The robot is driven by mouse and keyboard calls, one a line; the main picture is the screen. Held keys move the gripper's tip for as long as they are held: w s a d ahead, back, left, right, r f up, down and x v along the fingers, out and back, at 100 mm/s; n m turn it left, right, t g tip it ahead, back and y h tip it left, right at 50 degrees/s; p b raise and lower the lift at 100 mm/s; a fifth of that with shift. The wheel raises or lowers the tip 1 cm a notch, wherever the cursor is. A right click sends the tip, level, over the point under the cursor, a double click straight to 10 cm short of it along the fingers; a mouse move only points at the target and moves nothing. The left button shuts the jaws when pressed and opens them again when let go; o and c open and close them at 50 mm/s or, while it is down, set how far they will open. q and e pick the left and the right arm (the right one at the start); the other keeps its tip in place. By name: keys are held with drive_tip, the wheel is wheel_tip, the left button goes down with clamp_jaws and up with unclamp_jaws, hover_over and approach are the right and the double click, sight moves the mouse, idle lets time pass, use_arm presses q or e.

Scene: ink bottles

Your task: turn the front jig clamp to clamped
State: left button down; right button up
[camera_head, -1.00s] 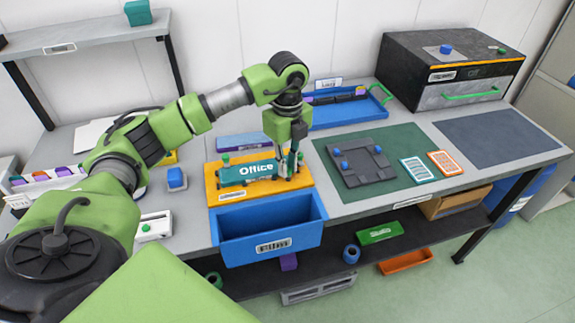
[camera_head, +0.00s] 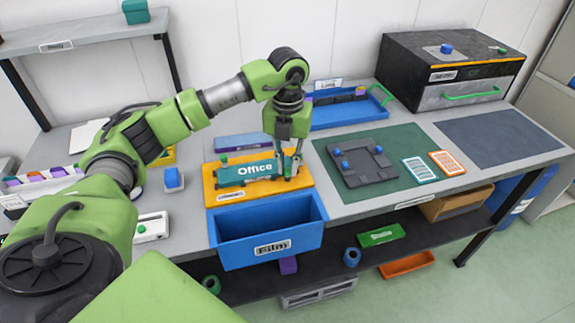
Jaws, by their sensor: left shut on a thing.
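The orange jig (camera_head: 217,198) sits on the bench and carries a teal piece marked "Office" (camera_head: 252,170). A green knob (camera_head: 224,159) shows at the jig's back left. My left gripper (camera_head: 289,166) points down at the right end of the teal piece. Its fingers are shut on the front jig clamp, which they mostly hide; a little green shows between them. I cannot tell the clamp's exact angle. My right gripper is not in view.
A blue bin (camera_head: 267,230) hangs in front of the jig. A dark grey fixture with blue knobs (camera_head: 357,166) lies on a green mat (camera_head: 400,145) to the right. A blue tray (camera_head: 345,112) is behind. A dark box (camera_head: 450,65) stands at the back right.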

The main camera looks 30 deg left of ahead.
sight(288, 169)
use_arm(q)
drive_tip(key=shift+m, duration=1.5)
drive_tip(key=shift+b, duration=0.3)
drive_tip(key=c, duration=2)
unclamp_jaws()
drive_tip(key=shift+r, duration=0.1)
wheel_tip(288, 169, up, 12)
drive_tip(key=shift+f, duration=0.1)
